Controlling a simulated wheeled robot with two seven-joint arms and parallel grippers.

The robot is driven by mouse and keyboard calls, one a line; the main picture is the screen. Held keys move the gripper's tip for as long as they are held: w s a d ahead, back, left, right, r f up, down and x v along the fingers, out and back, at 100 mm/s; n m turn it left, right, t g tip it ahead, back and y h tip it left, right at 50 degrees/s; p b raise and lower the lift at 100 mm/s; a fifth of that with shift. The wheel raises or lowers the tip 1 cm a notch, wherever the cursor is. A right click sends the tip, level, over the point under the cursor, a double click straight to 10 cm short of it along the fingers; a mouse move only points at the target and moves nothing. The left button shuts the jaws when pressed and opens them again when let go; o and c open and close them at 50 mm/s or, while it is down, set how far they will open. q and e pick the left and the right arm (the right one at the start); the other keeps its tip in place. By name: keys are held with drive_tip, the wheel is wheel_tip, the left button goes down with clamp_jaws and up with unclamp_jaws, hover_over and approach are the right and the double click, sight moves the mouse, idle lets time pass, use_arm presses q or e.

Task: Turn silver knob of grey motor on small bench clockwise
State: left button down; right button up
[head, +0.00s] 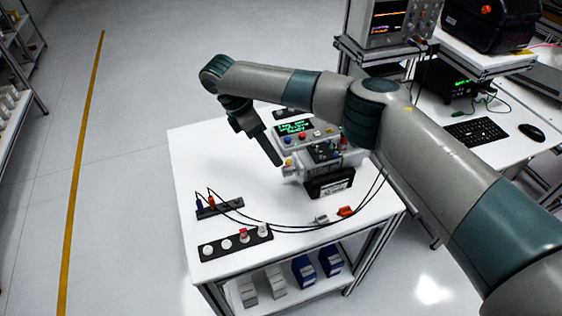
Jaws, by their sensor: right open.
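The small white bench (190,165) stands in the middle of the head view. A grey motor unit (345,160) sits on it, on a black base block with a white label (330,184). A control box with a green lit display (294,127) and coloured buttons is just behind. My right arm comes in from the right and arches over the bench. My right gripper (278,162) is open, pointing down and right, its dark fingertips close to the motor's left end. I cannot tell whether they touch it. The silver knob cannot be clearly made out there. My left gripper is not in view.
Two black socket strips (236,242) (219,208) lie at the bench's front left, with black cables looping right. An orange connector (346,211) lies near the front edge. A desk with an oscilloscope (392,20) and keyboard (476,131) stands right.

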sight(282, 167)
drive_tip(key=p+x, duration=0.1)
drive_tip(key=x, duration=0.4)
drive_tip(key=shift+d+p, duration=0.1)
drive_tip(key=shift+p, duration=0.25)
drive_tip(key=shift+x, duration=0.8)
drive_tip(key=c, duration=1.1)
drive_tip(key=shift+o, duration=0.2)
